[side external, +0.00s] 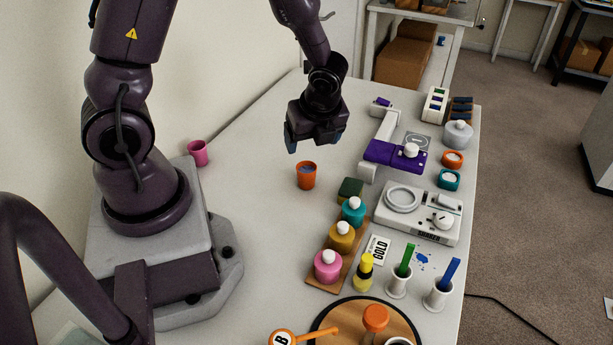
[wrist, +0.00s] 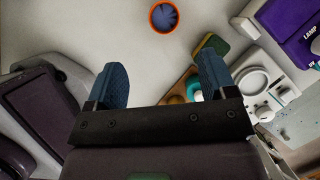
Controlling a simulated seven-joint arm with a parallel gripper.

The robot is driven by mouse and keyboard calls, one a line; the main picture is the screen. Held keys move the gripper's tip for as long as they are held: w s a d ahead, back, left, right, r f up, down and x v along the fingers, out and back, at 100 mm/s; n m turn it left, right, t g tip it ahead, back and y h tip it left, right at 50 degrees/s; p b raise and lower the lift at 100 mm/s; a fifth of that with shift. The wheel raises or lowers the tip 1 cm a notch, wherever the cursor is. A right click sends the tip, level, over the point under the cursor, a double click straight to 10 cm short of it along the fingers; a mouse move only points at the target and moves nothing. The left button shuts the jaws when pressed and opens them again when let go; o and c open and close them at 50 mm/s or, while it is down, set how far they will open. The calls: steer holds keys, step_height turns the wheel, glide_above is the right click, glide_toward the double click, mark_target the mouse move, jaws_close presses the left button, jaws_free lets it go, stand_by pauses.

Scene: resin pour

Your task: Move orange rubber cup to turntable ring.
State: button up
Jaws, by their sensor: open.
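The orange rubber cup (side external: 306,178) stands upright on the white table, with something blue inside. In the wrist view the cup (wrist: 152,17) is near the top edge, beyond my fingertips. My gripper (side external: 312,143) is open and empty, raised above the table near the cup; its two blue fingers (wrist: 161,72) are spread in the wrist view. A round wooden turntable (side external: 340,310) with a dark rim is at the bottom, cut by the frame; a white ring (side external: 400,342) shows partly on it. A grey-white device (side external: 420,225) right of the cup also carries a pale ring (side external: 403,198).
A green sponge-like block (side external: 350,189) and a wooden rack (side external: 322,281) of teal, gold and pink bottles lie between cup and turntable. A purple lamp (side external: 390,156) stands behind the device. A pink cup (side external: 198,153) is near my base. Table left of the rack is clear.

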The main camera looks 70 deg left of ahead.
glide_toward(307, 169)
steer(key=f, duration=0.1)
steer(key=s+f, duration=0.1)
steer(key=shift+s+a+f, duration=0.15)
steer(key=shift+s+f, duration=0.05)
steer(key=shift+f, duration=0.2)
steer(key=shift+w+x, duration=0.2)
steer(key=shift+x, duration=1.15)
steer(key=shift+w+x, duration=0.15)
steer(key=shift+x, duration=1.2)
steer(key=c, duration=1)
steer(key=shift+c, duration=0.2)
